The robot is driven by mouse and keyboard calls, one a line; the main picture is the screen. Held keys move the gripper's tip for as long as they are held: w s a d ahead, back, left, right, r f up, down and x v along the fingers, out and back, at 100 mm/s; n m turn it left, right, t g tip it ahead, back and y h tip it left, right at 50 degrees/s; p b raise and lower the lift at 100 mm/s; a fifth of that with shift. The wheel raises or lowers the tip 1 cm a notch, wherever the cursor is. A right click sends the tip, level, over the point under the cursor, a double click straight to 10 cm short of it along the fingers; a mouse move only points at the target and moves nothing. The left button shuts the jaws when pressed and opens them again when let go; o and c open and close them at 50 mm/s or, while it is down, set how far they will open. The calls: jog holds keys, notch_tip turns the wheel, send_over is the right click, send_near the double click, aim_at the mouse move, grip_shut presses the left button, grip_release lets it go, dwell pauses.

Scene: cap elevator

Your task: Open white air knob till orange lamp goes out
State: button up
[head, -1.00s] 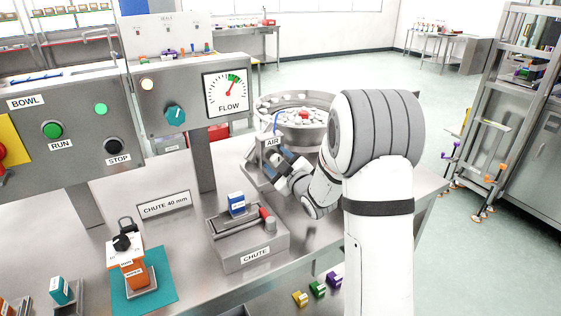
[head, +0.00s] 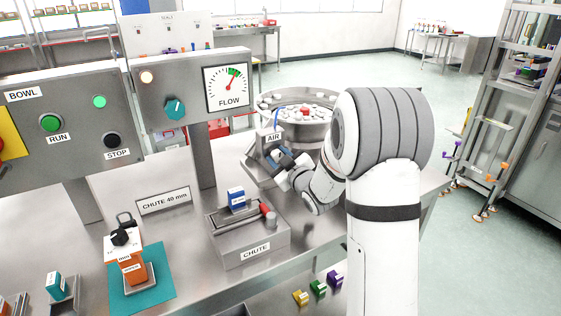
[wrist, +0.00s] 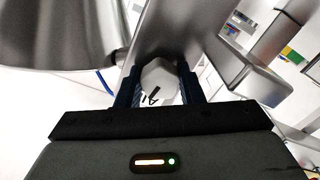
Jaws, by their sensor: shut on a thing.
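The white air knob (wrist: 160,80) sits between the two dark blue fingers of my gripper (wrist: 158,88) in the wrist view, and a black mark shows on its face. My gripper (head: 279,158) is shut on it at the AIR block (head: 272,138) in the head view, where the gripper hides most of the knob. The orange lamp (head: 147,77) on the grey flow panel shows a bright, pale orange-white face. The FLOW gauge (head: 228,89) has its red needle pointing up and right, at the green band.
The metal bowl (head: 300,125) with parts stands behind my gripper. The CHUTE block (head: 248,240) with a blue piece is in front, left of my arm. A teal knob (head: 175,108) is on the panel. Bare table lies around the chute sign (head: 164,201).

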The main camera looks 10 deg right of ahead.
jog(key=m+b, duration=0.2)
jog(key=shift+m, duration=0.4)
jog(key=shift+r+m+b, duration=0.2)
jog(key=shift+m+b, duration=0.1)
jog(key=shift+m, duration=0.8)
jog(key=shift+w+r, duration=0.1)
jog(key=o, duration=1)
jog(key=shift+f, duration=0.2)
jog(key=shift+s+d, duration=0.15)
jog(key=shift+s, duration=0.15)
jog(key=b+v, duration=0.1)
jog(key=v, duration=0.6)
